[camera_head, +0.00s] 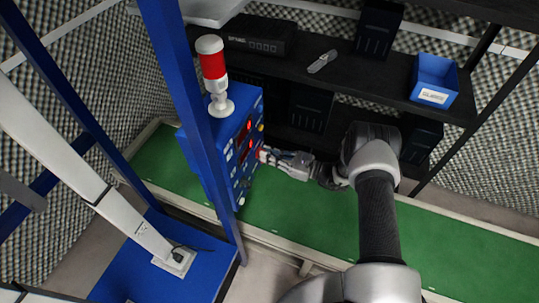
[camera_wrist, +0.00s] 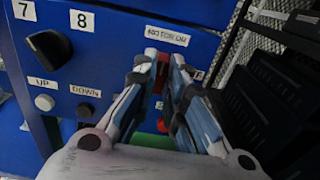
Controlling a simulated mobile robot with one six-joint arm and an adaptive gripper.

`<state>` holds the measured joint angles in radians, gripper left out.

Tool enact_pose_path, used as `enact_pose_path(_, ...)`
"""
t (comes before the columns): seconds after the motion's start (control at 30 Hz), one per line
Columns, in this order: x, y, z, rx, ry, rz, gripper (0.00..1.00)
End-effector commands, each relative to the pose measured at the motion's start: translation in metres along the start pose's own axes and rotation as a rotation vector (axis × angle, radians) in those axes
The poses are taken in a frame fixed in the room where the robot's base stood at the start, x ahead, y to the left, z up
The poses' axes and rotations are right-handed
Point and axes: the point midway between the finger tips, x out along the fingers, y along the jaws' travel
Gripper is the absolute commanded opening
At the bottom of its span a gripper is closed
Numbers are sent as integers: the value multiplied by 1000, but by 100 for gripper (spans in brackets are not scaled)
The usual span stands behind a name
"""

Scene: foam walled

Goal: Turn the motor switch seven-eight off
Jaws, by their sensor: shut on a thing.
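The blue control box (camera_head: 222,140) stands at the green conveyor. In the wrist view, its panel (camera_wrist: 120,65) fills the left and middle. A black rotary knob (camera_wrist: 48,49) sits below the labels 7 (camera_wrist: 24,10) and 8 (camera_wrist: 82,20). A white label (camera_wrist: 167,36), hard to read, is above my fingertips. My gripper (camera_wrist: 164,60) is at the panel, right of the knob and apart from it. It is shut on a small red switch part (camera_wrist: 162,74), mostly hidden between the fingers. In the head view, my gripper (camera_head: 264,155) reaches the box's right face from the right.
A red and white signal lamp (camera_head: 213,72) tops the box. The green conveyor (camera_head: 310,205) is clear. Dark shelves behind hold a blue bin (camera_head: 434,80). A blue post (camera_head: 190,110) stands in front.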

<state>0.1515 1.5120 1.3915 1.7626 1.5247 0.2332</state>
Motion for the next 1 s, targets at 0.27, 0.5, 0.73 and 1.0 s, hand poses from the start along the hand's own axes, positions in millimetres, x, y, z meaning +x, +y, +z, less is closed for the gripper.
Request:
enact_pose_path(0.27, 0, 0, 0, 6, 0, 1, 0)
enact_pose_path(0.5, 0, 0, -2, 78, 0, 1, 0)
enact_pose_path(0.73, 0, -1, -3, 243, 0, 1, 0)
enact_pose_path(1.0, 0, -2, -3, 499, 0, 1, 0)
